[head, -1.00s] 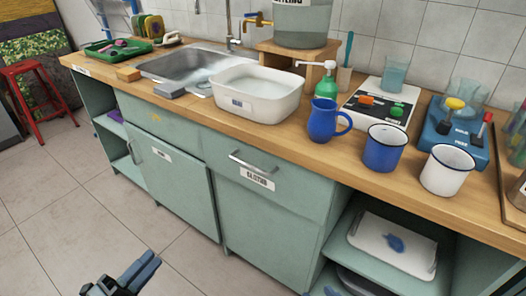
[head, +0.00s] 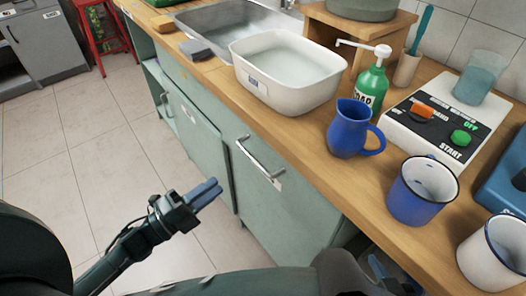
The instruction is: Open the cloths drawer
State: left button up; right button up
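The drawer (head: 300,192) is a pale green front under the wooden counter, with a silver bar handle (head: 260,158) and a small white label (head: 277,185) whose text I cannot read now. It looks closed, flush with the cabinet. My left gripper (head: 211,191) is left of the drawer and apart from it, over the floor in the picture. Its two blue-grey fingers lie close together with nothing between them, pointing toward the cabinet.
On the counter above stand a white basin (head: 285,100) of water, a blue jug (head: 350,128), a green soap bottle (head: 371,85), a blue mug (head: 420,195) and a white mug (head: 492,258). A red stool (head: 100,30) stands far left. The tiled floor (head: 90,170) is clear.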

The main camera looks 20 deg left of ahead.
aim_at(252, 157)
pick_arm(q)
jog(key=x, duration=1.2)
jog(key=shift+w+d+p, duration=0.25)
jog(key=shift+p, duration=0.1)
jog(key=shift+c, duration=0.5)
grip_shut()
